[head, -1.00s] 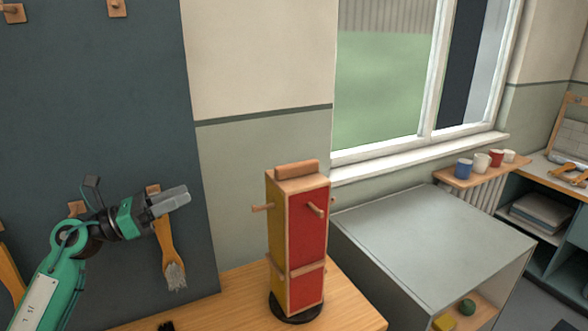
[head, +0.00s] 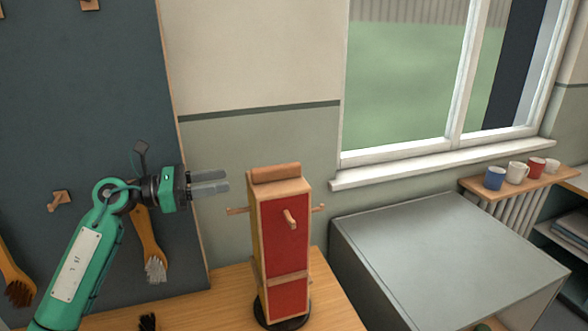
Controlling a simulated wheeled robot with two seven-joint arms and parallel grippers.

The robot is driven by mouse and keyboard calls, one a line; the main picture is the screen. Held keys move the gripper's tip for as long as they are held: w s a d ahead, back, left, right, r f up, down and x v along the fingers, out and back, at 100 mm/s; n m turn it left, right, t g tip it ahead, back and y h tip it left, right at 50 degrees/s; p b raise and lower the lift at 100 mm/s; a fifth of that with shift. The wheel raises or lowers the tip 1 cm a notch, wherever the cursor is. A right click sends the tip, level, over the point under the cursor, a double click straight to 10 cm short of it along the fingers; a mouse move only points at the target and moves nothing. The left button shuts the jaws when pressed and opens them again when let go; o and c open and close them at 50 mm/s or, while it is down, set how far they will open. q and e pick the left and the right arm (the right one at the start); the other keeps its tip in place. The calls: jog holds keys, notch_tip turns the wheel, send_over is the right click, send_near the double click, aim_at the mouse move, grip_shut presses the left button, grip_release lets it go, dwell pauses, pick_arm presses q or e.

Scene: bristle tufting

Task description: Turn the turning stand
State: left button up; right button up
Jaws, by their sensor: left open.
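My right gripper is not in view.
Brushes (head: 149,250) hang on the dark board (head: 90,130) behind my left arm. A grey box (head: 445,250) stands right of the bench. Several mugs (head: 495,178) sit on a shelf under the window. The bench (head: 215,290) is mostly clear left of the stand.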

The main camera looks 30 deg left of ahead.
aim_at(267, 167)
pick_arm(q)
jog(key=p+x, duration=0.2)
jog(key=x, duration=0.1)
jog(key=p+x, duration=0.1)
jog(key=x, duration=0.1)
jog(key=shift+r, duration=0.35)
jog(key=p+x, duration=0.3)
jog(key=x, duration=0.3)
jog(key=shift+w+d, duration=0.2)
jog(key=shift+w+d+f, duration=0.2)
jog(key=shift+w+d, duration=0.15)
jog(key=shift+w, duration=0.05)
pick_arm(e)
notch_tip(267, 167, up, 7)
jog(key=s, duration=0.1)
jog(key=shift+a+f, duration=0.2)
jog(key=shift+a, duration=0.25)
pick_arm(q)
grip_shut()
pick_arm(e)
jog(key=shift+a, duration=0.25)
